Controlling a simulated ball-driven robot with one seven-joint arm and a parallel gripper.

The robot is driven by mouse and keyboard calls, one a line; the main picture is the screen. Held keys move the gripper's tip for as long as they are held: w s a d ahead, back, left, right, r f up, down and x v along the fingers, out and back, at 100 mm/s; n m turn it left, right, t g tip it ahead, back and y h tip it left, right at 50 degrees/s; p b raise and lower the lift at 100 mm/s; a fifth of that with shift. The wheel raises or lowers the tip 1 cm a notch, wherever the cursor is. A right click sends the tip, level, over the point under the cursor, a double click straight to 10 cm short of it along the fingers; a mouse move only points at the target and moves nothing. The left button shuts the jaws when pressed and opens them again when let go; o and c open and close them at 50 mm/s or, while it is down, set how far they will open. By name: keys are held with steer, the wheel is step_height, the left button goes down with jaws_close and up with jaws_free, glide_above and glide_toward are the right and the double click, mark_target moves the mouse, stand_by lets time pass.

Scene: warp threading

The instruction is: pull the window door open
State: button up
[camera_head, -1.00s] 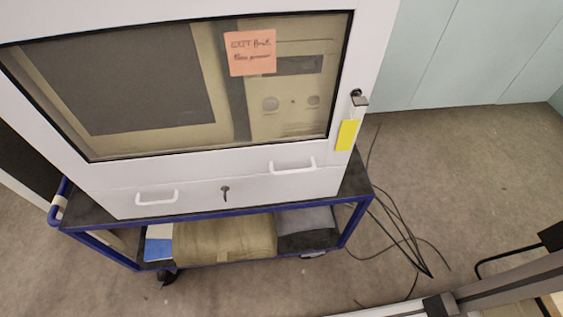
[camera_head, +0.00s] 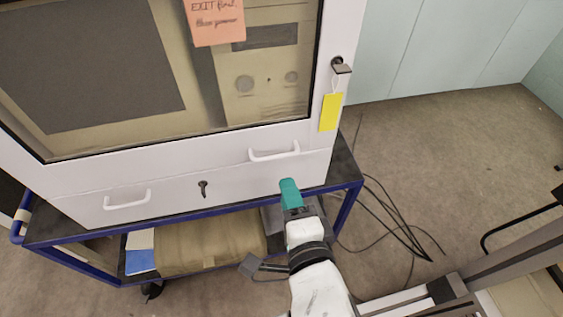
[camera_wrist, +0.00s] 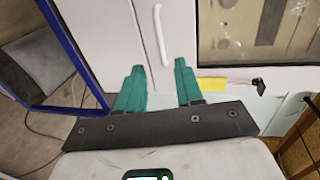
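The white cabinet has a dark-framed window door (camera_head: 175,144) that looks closed. A key with a yellow tag (camera_head: 330,112) hangs from a lock (camera_head: 340,66) at the door's right edge. My gripper (camera_head: 290,190) has teal fingers and is in front of the lower drawer panel, below the right drawer handle (camera_head: 274,155). In the wrist view my gripper (camera_wrist: 158,72) shows two teal fingers spread apart with nothing between them. The door window (camera_wrist: 255,32), the yellow tag (camera_wrist: 212,84) and the lock (camera_wrist: 259,86) lie beyond the fingers, to the right.
The cabinet stands on a blue-framed cart (camera_head: 352,170) with a brown bundle (camera_head: 210,243) on its lower shelf. A second drawer handle (camera_head: 127,199) and a black key (camera_head: 203,188) are at left. Cables (camera_head: 400,235) lie on the floor at right, where there is open room.

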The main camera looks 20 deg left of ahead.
steer(key=p+x, duration=0.1)
steer(key=x, duration=0.9)
steer(key=shift+w, duration=0.25)
steer(key=shift+a+f, duration=0.1)
jaws_close()
steer(key=shift+f, duration=0.1)
stand_by(0.9)
